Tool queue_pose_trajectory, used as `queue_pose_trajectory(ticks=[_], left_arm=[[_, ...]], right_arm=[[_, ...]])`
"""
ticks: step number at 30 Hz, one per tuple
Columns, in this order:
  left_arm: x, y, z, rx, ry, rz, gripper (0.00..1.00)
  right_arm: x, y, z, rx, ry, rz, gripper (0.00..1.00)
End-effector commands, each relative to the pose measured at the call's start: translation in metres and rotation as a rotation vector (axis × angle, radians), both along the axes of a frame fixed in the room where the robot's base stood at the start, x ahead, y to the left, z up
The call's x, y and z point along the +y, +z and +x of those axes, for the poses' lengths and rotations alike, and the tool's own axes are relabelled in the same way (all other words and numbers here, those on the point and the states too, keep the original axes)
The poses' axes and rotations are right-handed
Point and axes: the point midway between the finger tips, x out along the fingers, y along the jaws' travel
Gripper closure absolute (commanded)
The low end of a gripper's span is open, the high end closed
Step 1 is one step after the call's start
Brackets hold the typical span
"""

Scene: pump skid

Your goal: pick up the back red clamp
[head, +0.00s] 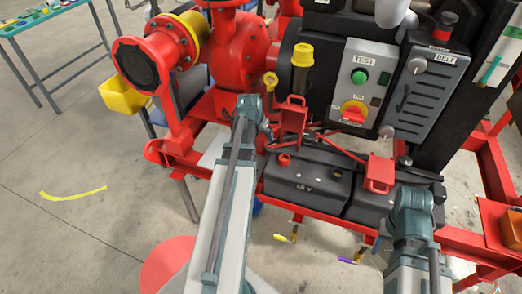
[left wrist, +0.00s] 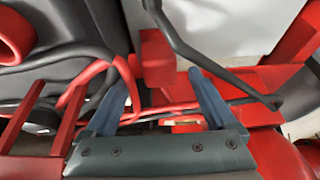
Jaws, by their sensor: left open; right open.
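The back red clamp (head: 291,114) stands upright at the rear of the black battery case, below the yellow-capped fitting. A second red clamp (head: 380,173) stands nearer, at the case's right part. My left gripper (head: 252,108) is just left of the back clamp, its fingers mostly hidden by my arm. In the left wrist view my left gripper (left wrist: 158,80) is open, with a red block (left wrist: 157,62) and red cable showing between and beyond its fingers. I cannot tell whether that block is part of the clamp. My right gripper (head: 411,197) is at the lower right, its fingers hidden.
The black battery case (head: 310,183) sits in the red skid frame (head: 455,238). Behind are the red pump (head: 240,50) and the grey control box (head: 362,80) with a green button. Red cables run close to the back clamp. Open floor lies at left.

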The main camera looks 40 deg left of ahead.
Motion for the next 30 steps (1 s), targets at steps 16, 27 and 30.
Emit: queue_pose_trajectory(ticks=[16, 27, 30], left_arm=[[0.0024, -0.0192, 0.0078, 0.0, 0.0, 0.0, 0.32], [0.0024, -0.0193, 0.0077, 0.0, 0.0, 0.0, 0.98], [0.0024, -0.0193, 0.0077, 0.0, 0.0, 0.0, 1.0]], right_arm=[[0.0, -0.0192, 0.0, 0.0, 0.0, 0.0, 0.5], [0.0, -0.0192, 0.0, 0.0, 0.0, 0.0, 0.5], [0.0, -0.0193, 0.0, 0.0, 0.0, 0.0, 0.5]])
